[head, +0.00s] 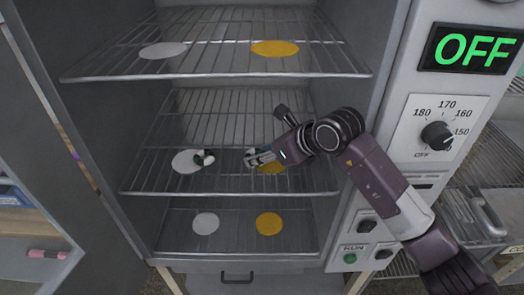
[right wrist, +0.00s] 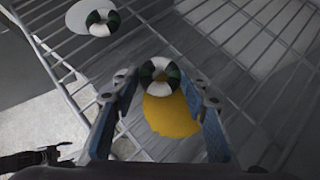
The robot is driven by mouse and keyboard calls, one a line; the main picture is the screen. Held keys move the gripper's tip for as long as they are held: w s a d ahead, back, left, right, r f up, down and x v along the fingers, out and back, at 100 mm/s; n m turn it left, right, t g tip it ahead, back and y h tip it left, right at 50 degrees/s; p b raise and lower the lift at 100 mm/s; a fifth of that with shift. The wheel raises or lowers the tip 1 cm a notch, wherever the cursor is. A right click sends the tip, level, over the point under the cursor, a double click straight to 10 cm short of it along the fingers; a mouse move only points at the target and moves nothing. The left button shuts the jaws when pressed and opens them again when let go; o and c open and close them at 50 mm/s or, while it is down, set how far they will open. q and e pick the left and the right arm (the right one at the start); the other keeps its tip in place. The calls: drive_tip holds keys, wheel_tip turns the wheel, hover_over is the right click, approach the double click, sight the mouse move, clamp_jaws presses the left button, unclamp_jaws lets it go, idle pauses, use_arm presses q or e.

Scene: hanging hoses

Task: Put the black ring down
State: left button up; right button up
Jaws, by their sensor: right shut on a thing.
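No plainly black ring shows; the two rings I see are banded white and dark green. My right gripper (head: 256,157) reaches into the oven over the middle rack and is shut on one ring (right wrist: 147,69), held between its fingertips in the right wrist view. That ring appears over the yellow disc (right wrist: 170,118) of the middle rack; I cannot tell whether it touches it. The disc also shows partly behind the gripper in the head view (head: 272,168). The other ring (head: 205,159) lies on the white disc (head: 184,163) to the left.
The upper rack (head: 215,75) above my gripper and the lower rack (head: 237,246) below each carry a white and a yellow disc without rings. The oven's side walls bound the space. The control panel (head: 435,130) at right reads OFF.

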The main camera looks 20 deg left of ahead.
drive_tip(key=shift+f, duration=0.15)
drive_tip(key=o, duration=1)
drive_tip(key=b+v, duration=0.2)
drive_tip(key=v, duration=0.5)
drive_tip(key=shift+s+d+r, duration=0.1)
drive_tip(key=shift+d+r, duration=0.05)
drive_tip(key=shift+r, duration=0.2)
drive_tip(key=shift+f, duration=0.1)
